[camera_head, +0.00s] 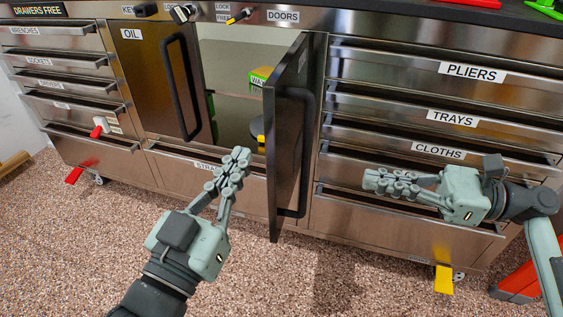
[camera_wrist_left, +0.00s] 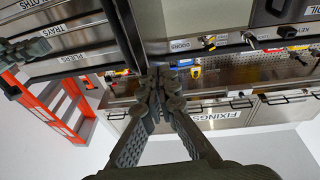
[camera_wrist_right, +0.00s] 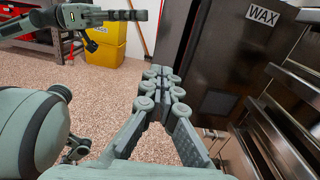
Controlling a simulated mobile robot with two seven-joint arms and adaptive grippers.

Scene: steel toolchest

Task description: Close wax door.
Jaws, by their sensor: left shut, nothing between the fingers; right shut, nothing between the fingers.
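The wax door (camera_head: 287,140) of the steel toolchest stands swung out from its opening, seen nearly edge-on in the head view, with a dark bar handle (camera_head: 301,150). Its WAX label (camera_wrist_right: 263,15) shows in the right wrist view. The oil door (camera_head: 155,82) to its left is shut. My left gripper (camera_head: 238,160) is shut and empty, left of the wax door's free edge and apart from it. My right gripper (camera_head: 372,181) is shut and empty, right of the door in front of the right-hand drawers, pointing left towards the door's outer face. It also shows in the right wrist view (camera_wrist_right: 162,72).
Inside the opening are a green and yellow box (camera_head: 260,78) and a yellow round item (camera_head: 260,139). Drawers labelled PLIERS, TRAYS and CLOTHS (camera_head: 440,152) sit at right, with slightly protruding fronts. The speckled floor (camera_head: 110,230) in front is mostly clear. An orange-red frame (camera_head: 520,283) stands at lower right.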

